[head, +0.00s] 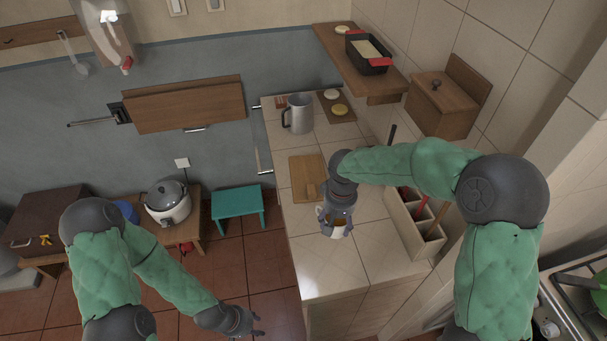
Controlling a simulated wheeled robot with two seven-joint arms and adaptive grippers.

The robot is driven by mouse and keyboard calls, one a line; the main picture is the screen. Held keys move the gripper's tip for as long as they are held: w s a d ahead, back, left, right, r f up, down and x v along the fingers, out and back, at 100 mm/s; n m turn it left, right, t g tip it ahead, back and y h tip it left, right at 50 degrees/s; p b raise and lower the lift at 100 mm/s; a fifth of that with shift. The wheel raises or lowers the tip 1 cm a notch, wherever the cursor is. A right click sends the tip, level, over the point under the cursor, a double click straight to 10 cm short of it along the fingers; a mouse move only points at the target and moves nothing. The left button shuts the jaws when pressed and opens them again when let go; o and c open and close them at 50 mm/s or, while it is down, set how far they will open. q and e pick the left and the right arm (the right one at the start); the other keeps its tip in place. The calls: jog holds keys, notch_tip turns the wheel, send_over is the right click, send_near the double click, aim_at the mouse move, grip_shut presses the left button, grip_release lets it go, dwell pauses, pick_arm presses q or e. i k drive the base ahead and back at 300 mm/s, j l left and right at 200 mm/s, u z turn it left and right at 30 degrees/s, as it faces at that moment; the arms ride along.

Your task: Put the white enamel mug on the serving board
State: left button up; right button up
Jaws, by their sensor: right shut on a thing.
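The white enamel mug (327,229) is on the near part of the counter, mostly hidden by my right gripper (336,230). The gripper points down and is shut on the mug; I cannot tell whether the mug touches the tiles. A light wooden board (302,172), likely the serving board, lies flat just behind it. My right arm partly covers the board's right side, and no mug is on it. My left gripper (259,325) hangs over the floor left of the counter, with its fingers apart and empty.
A grey metal jug (298,113) and a dark board (351,117) with round food pieces stand at the back. A divided utensil box (404,227) is close on the right. The counter's near tiles are bare. A teal stool (238,202) stands left.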

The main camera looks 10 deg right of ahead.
aim_at(302, 168)
jog(key=j+z, duration=0.45)
jog(key=j, duration=1.4)
jog(key=i+j+z, duration=0.65)
jog(key=i+j, duration=0.3)
